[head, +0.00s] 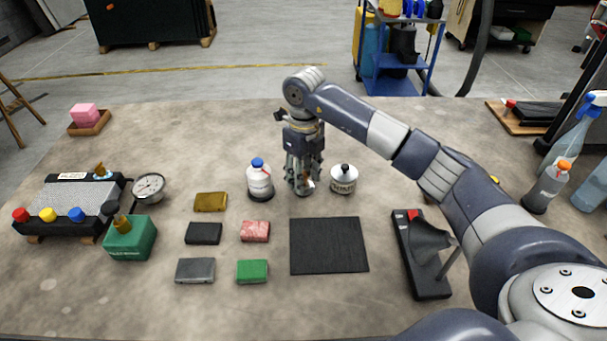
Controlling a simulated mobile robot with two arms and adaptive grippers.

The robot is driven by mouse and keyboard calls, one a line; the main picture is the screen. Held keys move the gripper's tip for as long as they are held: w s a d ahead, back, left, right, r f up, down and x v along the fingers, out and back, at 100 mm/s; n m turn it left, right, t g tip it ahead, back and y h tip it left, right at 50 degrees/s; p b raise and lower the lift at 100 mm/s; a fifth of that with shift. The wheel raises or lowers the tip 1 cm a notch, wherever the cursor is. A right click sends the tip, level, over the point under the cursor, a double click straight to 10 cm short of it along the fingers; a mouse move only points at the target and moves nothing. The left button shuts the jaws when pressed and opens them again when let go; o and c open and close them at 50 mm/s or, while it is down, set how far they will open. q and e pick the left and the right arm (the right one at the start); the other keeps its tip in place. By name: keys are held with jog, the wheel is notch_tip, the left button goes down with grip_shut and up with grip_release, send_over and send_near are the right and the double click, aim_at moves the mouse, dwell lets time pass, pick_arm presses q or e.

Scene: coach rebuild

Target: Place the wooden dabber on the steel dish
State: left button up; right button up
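My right gripper (304,188) points down at the back middle of the bench, between a white bottle with a blue cap (260,182) and a white jar with a black lid (343,180). Its fingers reach close to the bench top. A small pale thing shows at the fingertips, mostly hidden by them; I cannot tell whether it is the dabber or the dish, or whether the fingers are closed on it. I cannot pick out the wooden dabber or the steel dish with certainty. My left gripper is not in view.
A black mat (329,246) lies bare in front of the gripper. Several coloured blocks, including a green block (252,271), lie left of it. A green box (130,239) and a round gauge (149,187) are further left. A black stand (424,262) is at right, beside my arm.

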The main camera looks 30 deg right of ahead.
aim_at(304, 173)
jog(key=shift+r, duration=0.6)
notch_tip(304, 173, up, 11)
jog(key=b, duration=0.1)
jog(key=shift+b, duration=0.3)
jog(key=shift+r, duration=0.1)
